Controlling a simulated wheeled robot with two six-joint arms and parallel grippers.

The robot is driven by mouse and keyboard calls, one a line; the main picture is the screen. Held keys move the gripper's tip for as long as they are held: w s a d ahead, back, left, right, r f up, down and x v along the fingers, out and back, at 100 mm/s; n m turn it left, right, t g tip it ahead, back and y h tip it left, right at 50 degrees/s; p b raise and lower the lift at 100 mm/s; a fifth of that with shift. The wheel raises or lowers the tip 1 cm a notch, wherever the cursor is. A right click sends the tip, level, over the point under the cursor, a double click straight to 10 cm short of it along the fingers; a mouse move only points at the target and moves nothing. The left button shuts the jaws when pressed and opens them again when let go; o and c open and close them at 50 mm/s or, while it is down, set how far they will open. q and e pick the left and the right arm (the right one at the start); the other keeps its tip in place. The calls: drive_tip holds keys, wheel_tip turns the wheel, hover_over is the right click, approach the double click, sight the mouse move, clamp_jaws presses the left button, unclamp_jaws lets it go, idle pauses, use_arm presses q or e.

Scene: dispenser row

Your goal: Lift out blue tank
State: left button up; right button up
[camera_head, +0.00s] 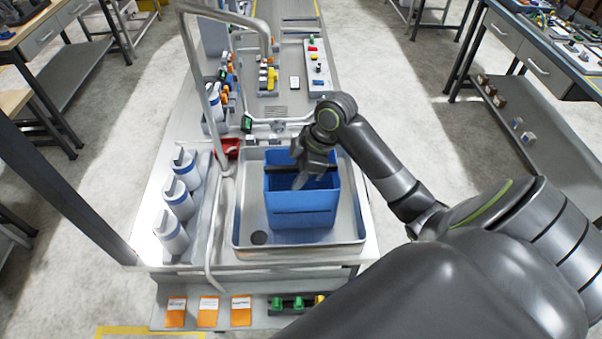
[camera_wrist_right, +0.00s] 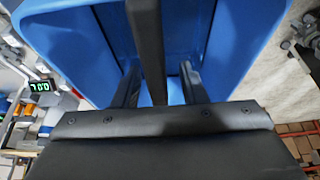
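The blue tank (camera_head: 302,212) stands upright in the grey metal sink tray (camera_head: 350,243). A dark bar handle (camera_head: 328,168) runs across its open top. My right gripper (camera_head: 303,178) is over the tank's top at the bar. In the right wrist view the bar (camera_wrist_right: 147,45) passes between the two separated fingers (camera_wrist_right: 158,85), with visible gaps beside it. The blue tank walls (camera_wrist_right: 235,45) surround the fingers there. My left gripper is not in view.
A bent metal pipe (camera_head: 222,115) rises left of the tray. White dispensers (camera_head: 178,198) stand in a row further left. A red container (camera_head: 232,147) is at the tray's back left corner. Orange packets (camera_head: 208,310) lie on the lower front shelf.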

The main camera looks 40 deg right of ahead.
drive_tip(key=shift+c, duration=0.2)
clamp_jaws()
idle(1.2)
drive_tip(key=shift+w+r, duration=0.15)
